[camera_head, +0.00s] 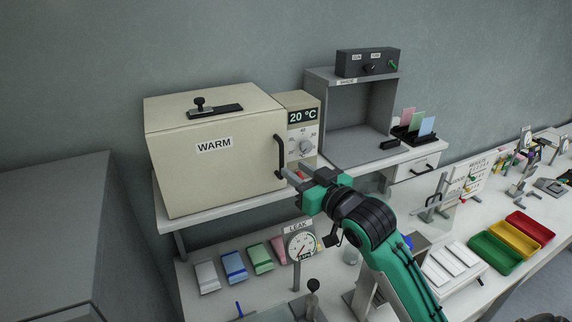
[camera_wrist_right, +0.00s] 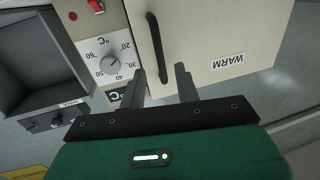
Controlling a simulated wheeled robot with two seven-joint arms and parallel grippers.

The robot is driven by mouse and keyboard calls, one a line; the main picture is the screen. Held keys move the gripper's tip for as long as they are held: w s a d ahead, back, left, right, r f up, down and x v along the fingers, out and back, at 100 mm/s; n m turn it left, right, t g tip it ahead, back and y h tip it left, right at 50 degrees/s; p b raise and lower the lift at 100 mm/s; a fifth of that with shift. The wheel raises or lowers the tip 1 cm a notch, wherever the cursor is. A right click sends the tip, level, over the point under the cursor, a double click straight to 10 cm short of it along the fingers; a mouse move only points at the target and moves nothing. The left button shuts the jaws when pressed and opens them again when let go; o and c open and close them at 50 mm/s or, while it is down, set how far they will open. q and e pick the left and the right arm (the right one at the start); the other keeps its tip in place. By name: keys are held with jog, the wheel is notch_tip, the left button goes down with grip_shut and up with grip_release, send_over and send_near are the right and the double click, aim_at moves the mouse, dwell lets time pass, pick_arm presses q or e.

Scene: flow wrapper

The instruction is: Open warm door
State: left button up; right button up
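The WARM cabinet (camera_head: 215,165) is a cream box on a shelf, with its door shut. Its black vertical handle (camera_head: 279,155) is at the door's right edge. My right gripper (camera_head: 294,176) is at the lower end of the handle, coming from the right. In the right wrist view, the handle (camera_wrist_right: 155,42) runs down into the gap between the two open fingers (camera_wrist_right: 162,88). Gaps show on both sides, and I cannot tell whether either finger touches it. The WARM label (camera_wrist_right: 228,61) is to the right. My left gripper is not in view.
A control panel with a dial (camera_head: 304,146) and a 20 °C display is right of the door, close to my gripper. A grey open box (camera_head: 357,110) stands farther right. A LEAK gauge (camera_head: 300,245) and coloured packs (camera_head: 234,266) are below the shelf.

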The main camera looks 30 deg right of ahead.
aim_at(283, 161)
jog(key=w, duration=0.1)
jog(key=w+p, duration=0.1)
jog(key=w, duration=0.2)
jog(key=shift+w+a, duration=0.35)
jog(key=shift+w, duration=0.05)
grip_shut()
